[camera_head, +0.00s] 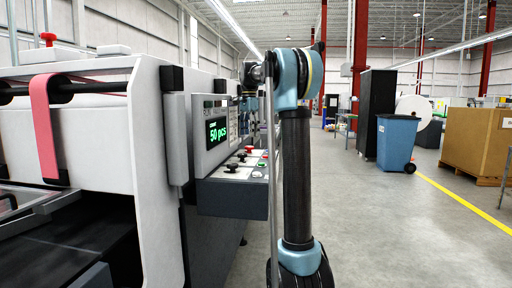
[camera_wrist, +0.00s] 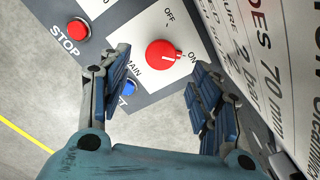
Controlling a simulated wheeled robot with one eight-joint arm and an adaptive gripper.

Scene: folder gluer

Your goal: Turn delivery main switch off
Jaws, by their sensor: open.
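The main switch (camera_wrist: 163,54) is a round red knob on a white plate in the wrist view. OFF is printed above it, ON to its right and MAIN to its lower left. The small white mark on the knob lies right of its middle, toward the ON side. My gripper (camera_wrist: 158,68) is open, one finger on each side of the knob in the picture. Nothing is between the fingers but the view of the knob; contact cannot be told. In the head view, my arm hides the gripper and much of the control panel (camera_head: 235,172).
A red STOP button (camera_wrist: 78,30) and a blue button (camera_wrist: 130,87) lie left of the switch. A printed panel (camera_wrist: 270,60) rises close to my right finger. In the head view, a display (camera_head: 217,131) reads 50 pcs. Open floor (camera_head: 380,220) lies to the right.

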